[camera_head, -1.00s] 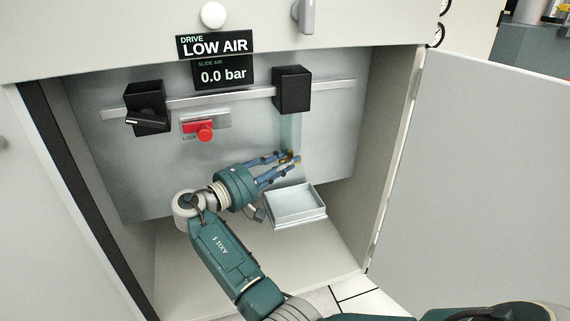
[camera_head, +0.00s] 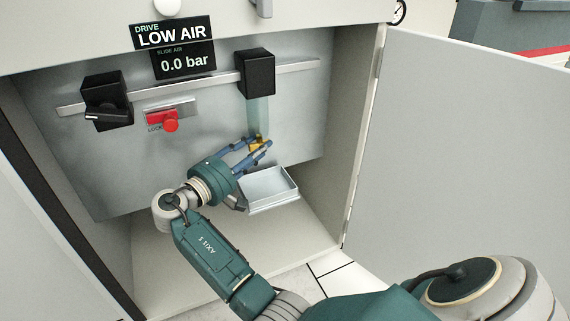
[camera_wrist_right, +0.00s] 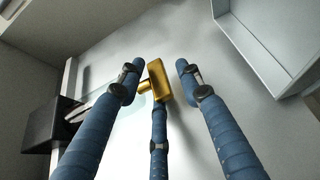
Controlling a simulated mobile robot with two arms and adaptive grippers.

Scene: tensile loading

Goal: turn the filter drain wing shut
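The brass drain wing (camera_head: 257,143) is at the bottom of the filter's clear bowl (camera_head: 258,113), which hangs under a black filter head (camera_head: 256,72). My right gripper (camera_head: 260,146) reaches up to the wing from the lower left. In the right wrist view the wing (camera_wrist_right: 158,82) lies between the blue fingers of the right gripper (camera_wrist_right: 158,72). The two outer fingers stand apart, with a visible gap on each side of the wing. The third finger is below the wing in the picture; I cannot tell whether it touches. My left gripper is not in view.
A shallow metal tray (camera_head: 266,197) sits just below the gripper. The open cabinet door (camera_head: 455,150) bounds the right side. Displays read LOW AIR and 0.0 bar.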

